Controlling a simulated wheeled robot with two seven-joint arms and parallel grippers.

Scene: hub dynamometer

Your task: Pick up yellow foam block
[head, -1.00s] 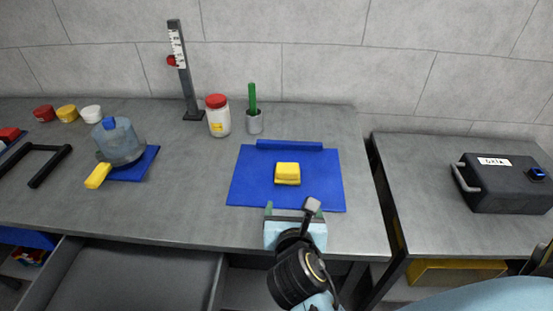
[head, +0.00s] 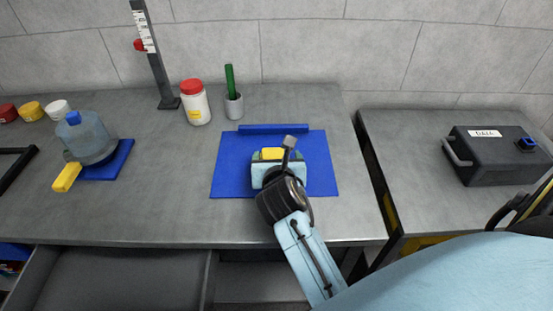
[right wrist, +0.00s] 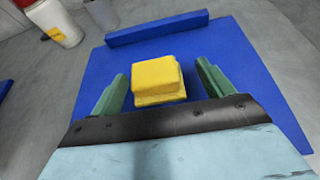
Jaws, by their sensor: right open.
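The yellow foam block (head: 272,154) sits on the blue mat (head: 228,170), partly hidden in the head view behind my right gripper. In the right wrist view the block (right wrist: 157,79) lies between two green fingers, with blue mat showing on both sides of it. My right gripper (right wrist: 165,92) is open, and its fingers look apart from the block. In the head view the right gripper (head: 269,158) is over the mat, just in front of the block. My left gripper is not in view.
A blue bar (head: 274,129) lies along the mat's far edge. Behind it stand a red-lidded jar (head: 195,104) and a grey cup (head: 234,106) with a green handle. A clear blue jug (head: 87,139) is at the left. A gap separates the right table with a black case (head: 492,155).

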